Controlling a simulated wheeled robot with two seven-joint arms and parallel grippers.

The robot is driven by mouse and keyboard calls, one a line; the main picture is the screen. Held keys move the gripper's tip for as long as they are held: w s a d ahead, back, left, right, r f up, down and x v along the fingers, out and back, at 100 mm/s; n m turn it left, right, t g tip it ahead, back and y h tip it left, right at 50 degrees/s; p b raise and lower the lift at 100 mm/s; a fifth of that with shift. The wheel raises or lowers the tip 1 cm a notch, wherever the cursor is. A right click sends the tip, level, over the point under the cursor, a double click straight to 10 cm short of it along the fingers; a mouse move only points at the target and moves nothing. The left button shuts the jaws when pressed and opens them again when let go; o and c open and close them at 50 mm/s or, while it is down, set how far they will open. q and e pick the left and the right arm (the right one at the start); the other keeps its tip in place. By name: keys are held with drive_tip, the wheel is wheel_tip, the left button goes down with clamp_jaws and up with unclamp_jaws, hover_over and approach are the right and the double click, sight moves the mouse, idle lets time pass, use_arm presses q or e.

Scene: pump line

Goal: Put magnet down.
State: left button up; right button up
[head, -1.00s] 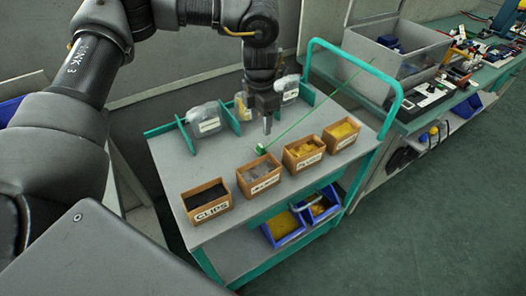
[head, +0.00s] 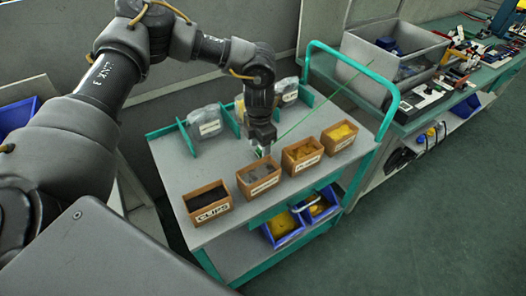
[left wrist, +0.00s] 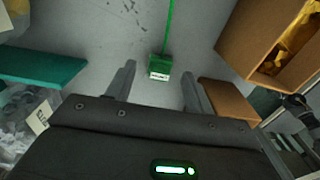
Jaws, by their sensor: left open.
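The magnet shows in the head view as a long thin green rod (head: 322,107) slanting up to the right from the cart top. In the left wrist view its green block (left wrist: 160,66) with a white label lies on the grey surface, and the rod runs up from it. My left gripper (head: 262,152) is low over the cart, close to the block. In the left wrist view its open fingers (left wrist: 158,85) stand on either side of the block's line, with the block just beyond the tips, not clasped. My right gripper is not in view.
The teal-framed cart (head: 174,169) carries a row of small wooden boxes, including the clips box (head: 208,203) and one beside my gripper (head: 259,179). Bagged parts (head: 204,122) stand between teal dividers behind. A grey bin (head: 424,52) stands on the bench to the right.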

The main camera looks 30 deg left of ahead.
use_arm(q)
drive_tip(key=shift+f, duration=0.85)
clamp_jaws()
drive_tip(key=shift+r, duration=0.1)
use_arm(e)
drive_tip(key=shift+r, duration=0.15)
use_arm(q)
drive_tip(key=shift+r, duration=0.1)
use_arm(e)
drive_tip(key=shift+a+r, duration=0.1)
